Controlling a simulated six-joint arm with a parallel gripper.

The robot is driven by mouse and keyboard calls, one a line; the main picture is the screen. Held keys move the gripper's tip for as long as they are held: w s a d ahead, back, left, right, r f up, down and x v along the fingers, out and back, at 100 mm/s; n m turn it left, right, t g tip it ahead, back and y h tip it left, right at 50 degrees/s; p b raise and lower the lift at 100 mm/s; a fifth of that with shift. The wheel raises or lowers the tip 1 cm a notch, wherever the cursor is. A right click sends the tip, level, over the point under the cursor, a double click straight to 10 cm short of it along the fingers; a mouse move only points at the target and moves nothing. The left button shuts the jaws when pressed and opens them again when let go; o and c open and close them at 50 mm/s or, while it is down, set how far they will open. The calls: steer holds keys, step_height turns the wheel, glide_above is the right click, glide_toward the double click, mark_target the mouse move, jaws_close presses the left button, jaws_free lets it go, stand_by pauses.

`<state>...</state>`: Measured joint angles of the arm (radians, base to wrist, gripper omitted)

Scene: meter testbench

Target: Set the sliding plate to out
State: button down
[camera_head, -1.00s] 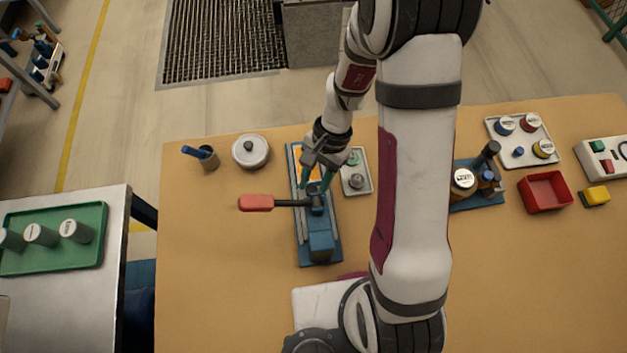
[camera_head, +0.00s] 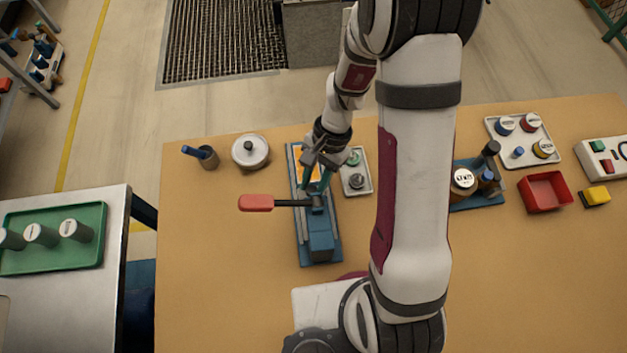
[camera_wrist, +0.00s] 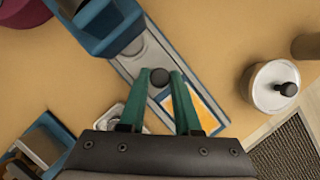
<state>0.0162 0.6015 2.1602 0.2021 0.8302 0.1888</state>
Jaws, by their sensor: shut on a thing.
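The blue fixture (camera_head: 335,240) stands on the bench, with a red-handled lever (camera_head: 256,203) reaching out to its left. In the wrist view, a grey sliding plate (camera_wrist: 150,55) lies along the fixture with a dark round knob (camera_wrist: 160,77) on it. My gripper (camera_head: 315,193) points down over the fixture; its green fingertips are shut on the knob, one on each side. An orange patch (camera_wrist: 190,110) shows beside the fingers, and a blue block (camera_wrist: 105,25) stands at the fixture's other end. My fingers hide part of the plate.
A lidded metal pot (camera_head: 250,151) and a cup with a blue tool (camera_head: 208,158) stand to the left. A small grey tray (camera_head: 357,185) lies close to the fixture's right. A red bin (camera_head: 545,192) stands farther right. The bench left of the lever is clear.

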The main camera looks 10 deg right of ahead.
stand_by(0.5)
steer(key=w, duration=1)
steer(key=shift+w, duration=0.1)
steer(key=c, duration=0.6)
jaws_free()
steer(key=v, duration=1.6)
